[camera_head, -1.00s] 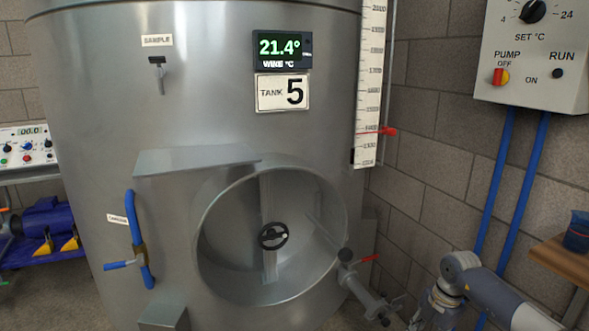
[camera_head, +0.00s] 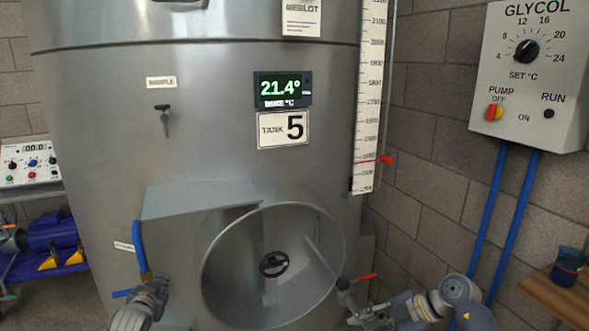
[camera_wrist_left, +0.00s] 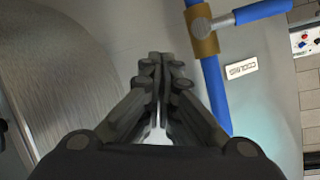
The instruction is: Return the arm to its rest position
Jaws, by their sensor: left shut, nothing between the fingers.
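My left gripper (camera_head: 158,286) is at the lower left of the head view, in front of the steel tank (camera_head: 215,130). It overlaps the lower part of the blue cooling pipe (camera_head: 139,243). In the left wrist view its fingers (camera_wrist_left: 160,58) are closed together with nothing between them. There the blue pipe (camera_wrist_left: 213,95) with its brass valve body (camera_wrist_left: 201,30) and blue handle (camera_wrist_left: 262,11) is just right of the fingers, with a gap visible in the picture. My right arm is at the lower right; its gripper (camera_head: 362,316) is small, low and partly cut off, so its fingers are unclear.
The round manway (camera_head: 235,270) and a drain valve with red lever (camera_head: 367,277) are low on the tank. A glycol control box (camera_head: 540,75) hangs on the right wall. A blue cup (camera_head: 567,266) stands on a wooden shelf (camera_head: 548,298). A blue pump (camera_head: 52,233) is at left.

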